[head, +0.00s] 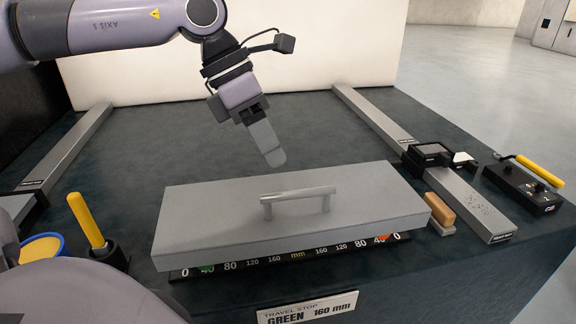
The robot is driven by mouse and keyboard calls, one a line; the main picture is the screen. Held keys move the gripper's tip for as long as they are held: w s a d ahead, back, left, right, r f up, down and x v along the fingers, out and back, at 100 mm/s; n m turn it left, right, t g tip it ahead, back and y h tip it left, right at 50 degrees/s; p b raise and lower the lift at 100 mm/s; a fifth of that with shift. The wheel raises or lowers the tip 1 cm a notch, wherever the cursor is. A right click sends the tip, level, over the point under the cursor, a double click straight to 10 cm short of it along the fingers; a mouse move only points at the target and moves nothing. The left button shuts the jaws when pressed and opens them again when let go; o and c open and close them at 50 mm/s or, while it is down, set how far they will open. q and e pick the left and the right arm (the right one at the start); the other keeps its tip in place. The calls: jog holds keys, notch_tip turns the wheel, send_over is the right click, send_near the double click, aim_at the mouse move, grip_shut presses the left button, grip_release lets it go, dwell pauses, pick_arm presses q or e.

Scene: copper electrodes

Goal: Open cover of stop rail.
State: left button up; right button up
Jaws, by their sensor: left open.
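The grey cover (215,215) is a long flat slab with a silver bar handle (298,197) on its top. It lies over the stop rail (298,254), of which only the front scale strip shows, with numbers, a green mark at the left and an orange-red mark at the right. The rest of the rail is hidden. My left gripper (270,160) points down just behind the cover's back edge, left of the handle and apart from it. It is open and empty; its fingers overlap in this view. My right gripper is not in view.
A sign (306,308) at the front reads "TRAVEL STOP GREEN 160 mm". A wooden-topped block (440,209) sits close to the cover's right end. Grey rails (75,150) flank the dark table; its middle behind the cover is clear.

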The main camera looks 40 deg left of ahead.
aim_at(293, 197)
pick_arm(q)
jog(key=shift+p+x, duration=0.4)
jog(key=shift+x, duration=3.1)
grip_shut()
